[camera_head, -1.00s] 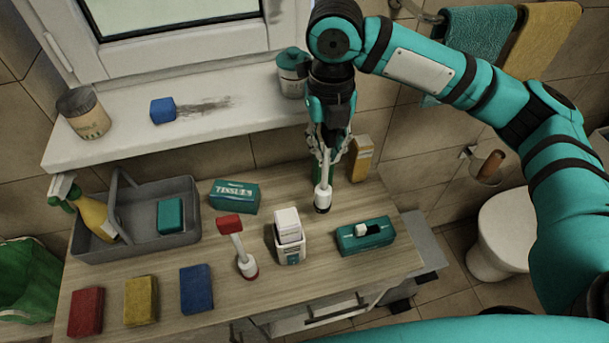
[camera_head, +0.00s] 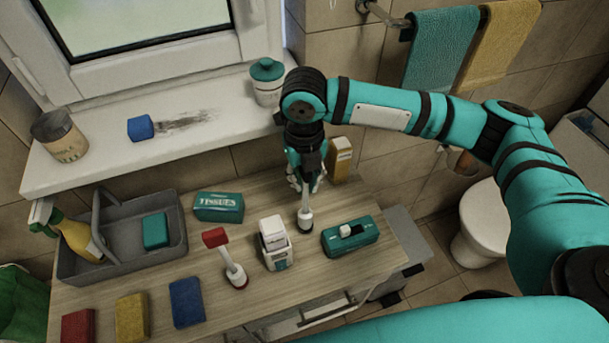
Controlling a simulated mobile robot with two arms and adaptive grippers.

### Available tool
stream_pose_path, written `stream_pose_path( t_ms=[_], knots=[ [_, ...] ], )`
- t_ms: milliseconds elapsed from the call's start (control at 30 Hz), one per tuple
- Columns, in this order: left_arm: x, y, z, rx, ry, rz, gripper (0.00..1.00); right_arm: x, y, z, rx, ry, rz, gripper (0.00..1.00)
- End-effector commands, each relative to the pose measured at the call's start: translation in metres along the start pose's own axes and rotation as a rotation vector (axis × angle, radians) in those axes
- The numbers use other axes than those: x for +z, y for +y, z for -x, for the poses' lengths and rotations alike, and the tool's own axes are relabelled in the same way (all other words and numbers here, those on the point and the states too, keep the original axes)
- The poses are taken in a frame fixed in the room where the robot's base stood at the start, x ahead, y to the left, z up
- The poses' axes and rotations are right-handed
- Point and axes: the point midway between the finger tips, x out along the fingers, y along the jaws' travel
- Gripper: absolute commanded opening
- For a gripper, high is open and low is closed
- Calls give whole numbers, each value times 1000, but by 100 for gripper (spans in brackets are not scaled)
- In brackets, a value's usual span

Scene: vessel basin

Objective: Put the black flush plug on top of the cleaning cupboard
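The black flush plug (camera_head: 305,221) has a white handle and a dark underside, and it is upright at the back right of the wooden cleaning cupboard top (camera_head: 205,265). My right gripper (camera_head: 306,186) points down from above with its fingers around the upper handle, apparently shut on it. The plug's foot is at or just above the cupboard top; contact is hard to tell. The top of the handle is hidden between the fingers. My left gripper is not in view.
A tissue box (camera_head: 218,208), a grey caddy (camera_head: 125,262) and several sponges are further left. The windowsill (camera_head: 200,150) is behind.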

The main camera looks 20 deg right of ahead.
Motion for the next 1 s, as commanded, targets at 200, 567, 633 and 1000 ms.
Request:
stream_pose_path(
  t_ms=[200, 567, 633, 1000],
  knots=[
    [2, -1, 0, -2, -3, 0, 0, 0, 0, 0, 0, 0, 0, 36],
    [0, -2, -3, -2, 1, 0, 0, 1, 0, 8, 0, -2, 1, 36],
    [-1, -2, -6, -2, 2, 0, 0, 1, 1, 18, 2, -4, 1, 36],
    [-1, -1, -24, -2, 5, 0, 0, 1, 1, 95, 1, -4, 0, 36]
  ],
)
